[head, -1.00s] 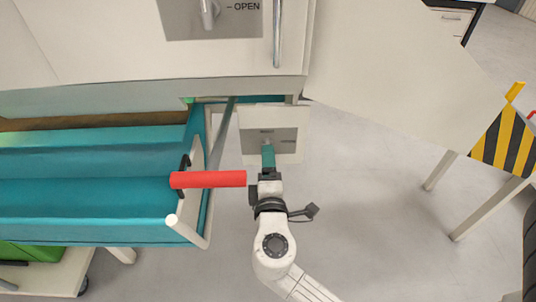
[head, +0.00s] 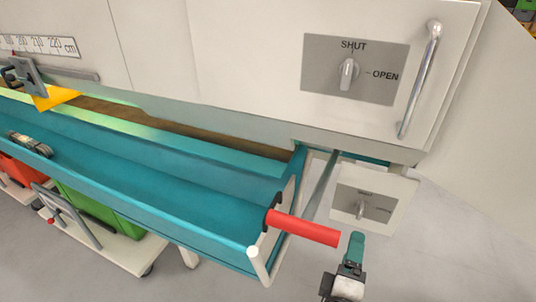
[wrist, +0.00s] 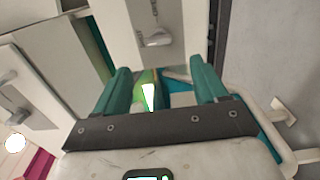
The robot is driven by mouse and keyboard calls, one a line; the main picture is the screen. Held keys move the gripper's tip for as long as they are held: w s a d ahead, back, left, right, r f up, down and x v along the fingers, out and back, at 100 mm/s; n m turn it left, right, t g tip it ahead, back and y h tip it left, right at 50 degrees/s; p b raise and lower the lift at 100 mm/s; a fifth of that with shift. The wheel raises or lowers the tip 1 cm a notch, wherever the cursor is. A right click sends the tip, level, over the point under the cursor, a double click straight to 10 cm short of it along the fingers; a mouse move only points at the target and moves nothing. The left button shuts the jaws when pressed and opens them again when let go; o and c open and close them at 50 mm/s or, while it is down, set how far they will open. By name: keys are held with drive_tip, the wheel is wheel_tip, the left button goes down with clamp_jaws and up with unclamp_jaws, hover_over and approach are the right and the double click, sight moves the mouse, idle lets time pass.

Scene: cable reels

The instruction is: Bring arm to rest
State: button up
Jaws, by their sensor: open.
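My gripper (head: 356,240) shows at the bottom right of the head view, with teal fingers pointing up the picture. In the wrist view its two teal fingers (wrist: 161,80) stand apart, with nothing held between them. In the head view, the gripper is below the small lower panel (head: 392,208) and its knob (head: 361,209), and right of the red handle (head: 308,230). Gaps show between the gripper and both in the picture. The lower knob stands about upright. Most of my arm is outside the head view.
The teal trough (head: 160,190) runs left, with the red handle at its end. Above is a white cabinet with an upper SHUT/OPEN knob (head: 348,73) and a metal bar handle (head: 419,80). A cart with a green crate (head: 95,210) stands below the trough. Floor is clear at lower right.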

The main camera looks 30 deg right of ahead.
drive_tip(key=s+d+f+m+g+y, duration=0.45)
drive_tip(key=s+f+m+g, duration=0.25)
drive_tip(key=f, duration=0.2)
drive_tip(key=s+a+f+m+g+y, duration=0.1)
drive_tip(key=s+a+f+g+y, duration=0.2)
drive_tip(key=s+a+f+y, duration=0.55)
wheel_tip(320, 180, up, 24)
drive_tip(key=w+y+p, duration=0.1)
drive_tip(key=p, duration=2.2)
drive_tip(key=shift+w+a, duration=0.35)
drive_tip(key=shift+w, duration=0.05)
drive_tip(key=shift+f, duration=0.1)
